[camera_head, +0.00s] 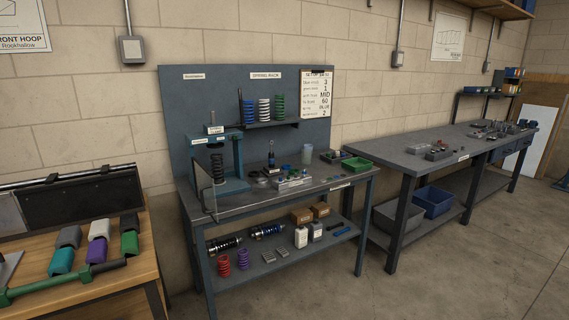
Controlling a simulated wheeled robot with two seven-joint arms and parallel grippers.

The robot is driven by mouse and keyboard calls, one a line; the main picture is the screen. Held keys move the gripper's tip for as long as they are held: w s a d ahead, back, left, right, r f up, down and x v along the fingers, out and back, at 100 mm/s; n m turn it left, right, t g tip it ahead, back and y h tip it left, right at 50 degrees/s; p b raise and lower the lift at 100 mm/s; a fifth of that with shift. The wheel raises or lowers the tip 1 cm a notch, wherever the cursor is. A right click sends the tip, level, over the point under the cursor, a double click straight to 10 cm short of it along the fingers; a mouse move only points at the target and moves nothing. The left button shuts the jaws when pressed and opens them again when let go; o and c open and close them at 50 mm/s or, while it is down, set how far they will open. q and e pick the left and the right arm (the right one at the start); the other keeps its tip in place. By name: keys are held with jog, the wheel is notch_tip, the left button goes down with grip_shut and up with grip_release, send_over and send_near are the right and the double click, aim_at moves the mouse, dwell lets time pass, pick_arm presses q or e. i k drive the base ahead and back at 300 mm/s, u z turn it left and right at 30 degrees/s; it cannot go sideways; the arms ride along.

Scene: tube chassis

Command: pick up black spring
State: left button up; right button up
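A black spring (217,168) stands upright inside the blue-green press frame (238,160) at the left end of the middle workbench. A clear guard panel (204,188) stands at the front left of the press. A dark coil-over shock (224,244) lies on the bench's lower shelf; its coil also looks black. Neither of my grippers shows in this view.
Blue, white and green springs (263,110) stand on the rack shelf above the bench. Red (223,266) and purple springs (243,259) stand on the lower shelf. A green tray (357,164) sits at the bench's right end. Open floor (440,275) lies at the front right.

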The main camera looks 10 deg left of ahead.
aim_at(216, 179)
jog(key=z, duration=0.65)
jog(key=i, duration=1)
jog(key=z, duration=0.45)
jog(key=i, duration=1.2)
jog(key=u, duration=0.8)
jog(key=i, duration=0.85)
jog(key=u, duration=1)
